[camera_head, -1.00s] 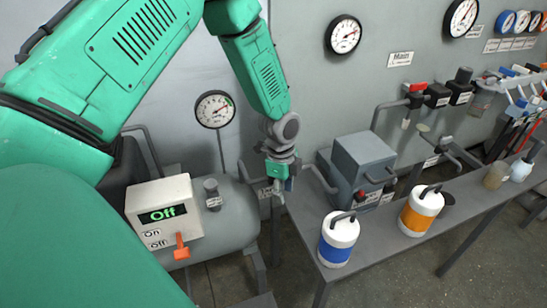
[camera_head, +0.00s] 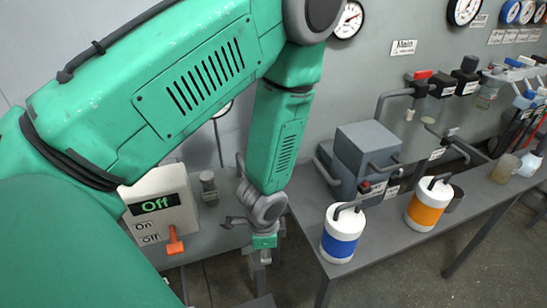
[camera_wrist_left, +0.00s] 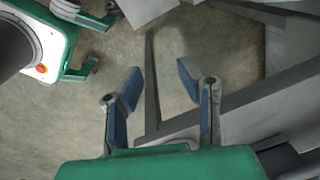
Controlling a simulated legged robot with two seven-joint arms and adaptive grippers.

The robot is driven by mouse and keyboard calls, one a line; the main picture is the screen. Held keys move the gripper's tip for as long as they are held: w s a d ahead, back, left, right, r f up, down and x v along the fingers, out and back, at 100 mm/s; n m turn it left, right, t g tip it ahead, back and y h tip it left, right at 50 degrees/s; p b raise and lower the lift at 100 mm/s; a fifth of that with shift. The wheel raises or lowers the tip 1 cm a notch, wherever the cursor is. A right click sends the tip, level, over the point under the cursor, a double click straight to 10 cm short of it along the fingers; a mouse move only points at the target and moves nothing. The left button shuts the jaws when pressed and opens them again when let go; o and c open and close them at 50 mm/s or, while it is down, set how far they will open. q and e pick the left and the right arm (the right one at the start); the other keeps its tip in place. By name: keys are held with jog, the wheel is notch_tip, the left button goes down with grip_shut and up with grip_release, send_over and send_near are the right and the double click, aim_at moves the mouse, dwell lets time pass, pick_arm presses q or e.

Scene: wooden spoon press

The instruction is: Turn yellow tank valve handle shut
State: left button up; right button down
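No yellow valve handle can be picked out in either view. My right gripper is not seen.
The grey bench (camera_head: 385,238) runs along the right, with a blue-banded canister (camera_head: 342,243), an orange-banded canister (camera_head: 426,215) and a grey box unit (camera_head: 366,155). Wall gauges hang behind. Bare floor (camera_wrist_left: 215,35) lies beneath the gripper, with grey metal frame parts (camera_wrist_left: 151,85) nearby.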

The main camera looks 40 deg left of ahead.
pick_arm(q)
jog(key=w+a+r+m+y, duration=0.1)
jog(key=w+a+r+m, duration=0.25)
jog(key=w+r, duration=0.35)
jog(key=w+a+r+m+y, duration=0.25)
jog(key=w+r+m, duration=0.25)
jog(key=r, duration=0.4)
jog(key=w+a+r+m, duration=0.3)
jog(key=w+r+m, duration=0.15)
jog(key=r, duration=0.35)
jog(key=shift+n, duration=0.3)
jog(key=b+x, duration=0.1)
jog(key=x, duration=0.8)
jog(key=w+b+x, duration=0.1)
jog(key=x, duration=0.4)
jog(key=shift+a+b, duration=0.25)
jog(key=shift+b, duration=0.05)
